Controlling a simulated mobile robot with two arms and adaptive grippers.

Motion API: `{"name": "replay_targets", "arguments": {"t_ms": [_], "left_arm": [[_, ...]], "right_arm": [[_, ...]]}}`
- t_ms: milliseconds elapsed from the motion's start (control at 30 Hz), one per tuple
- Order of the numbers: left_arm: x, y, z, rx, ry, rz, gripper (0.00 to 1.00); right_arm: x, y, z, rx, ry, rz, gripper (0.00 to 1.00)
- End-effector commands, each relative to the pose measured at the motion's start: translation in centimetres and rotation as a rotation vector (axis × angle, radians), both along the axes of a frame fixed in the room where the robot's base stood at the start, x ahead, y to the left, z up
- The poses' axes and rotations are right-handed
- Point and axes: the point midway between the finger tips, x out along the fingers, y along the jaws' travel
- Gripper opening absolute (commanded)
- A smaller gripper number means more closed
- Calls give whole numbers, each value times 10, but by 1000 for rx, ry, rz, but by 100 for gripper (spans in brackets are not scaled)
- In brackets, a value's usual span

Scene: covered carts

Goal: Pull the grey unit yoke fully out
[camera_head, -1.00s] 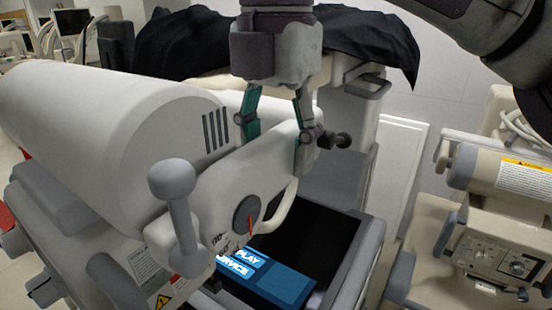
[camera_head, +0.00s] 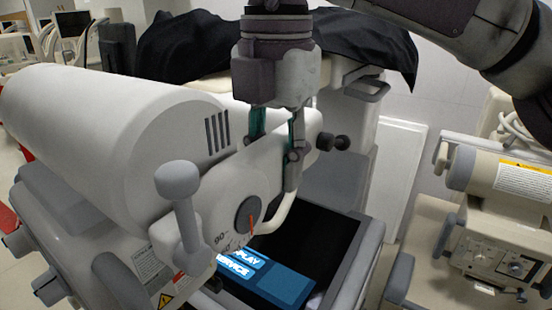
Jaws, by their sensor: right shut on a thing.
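The unit's yoke (camera_head: 222,190) is the pale arm with the angle dial (camera_head: 248,214) and red pointer, at the front of the big white cylinder (camera_head: 110,120). My right gripper (camera_head: 275,148) comes down from above and is shut on the yoke's upper edge, one teal-lined finger on the near side and one behind, partly hidden. A grey handle with a round knob (camera_head: 178,180) stands at the yoke's left end. A dark knob (camera_head: 336,142) sticks out at its right. My left gripper is not in view.
A blue labelled screen (camera_head: 265,275) lies in the cart's dark recess below the yoke. A black cover (camera_head: 370,45) drapes a cart behind. Another beige unit (camera_head: 500,240) stands at the right, with a gap of floor and wall between.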

Motion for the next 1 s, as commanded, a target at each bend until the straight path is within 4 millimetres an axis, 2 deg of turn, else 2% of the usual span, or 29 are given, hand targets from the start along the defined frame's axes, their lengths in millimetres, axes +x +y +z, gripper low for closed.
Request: {"name": "replay_targets", "arguments": {"t_ms": [267,500,533,667,1000], "left_arm": [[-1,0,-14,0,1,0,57],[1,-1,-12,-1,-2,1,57],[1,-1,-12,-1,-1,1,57],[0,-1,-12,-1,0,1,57],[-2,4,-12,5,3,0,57]], "right_arm": [[-16,13,-3,1,1,5,0],[-17,14,-2,-1,6,6,0],[-17,14,-2,-2,7,6,35],[-16,13,-1,-2,4,5,57],[-15,12,0,-1,2,2,57]]}}
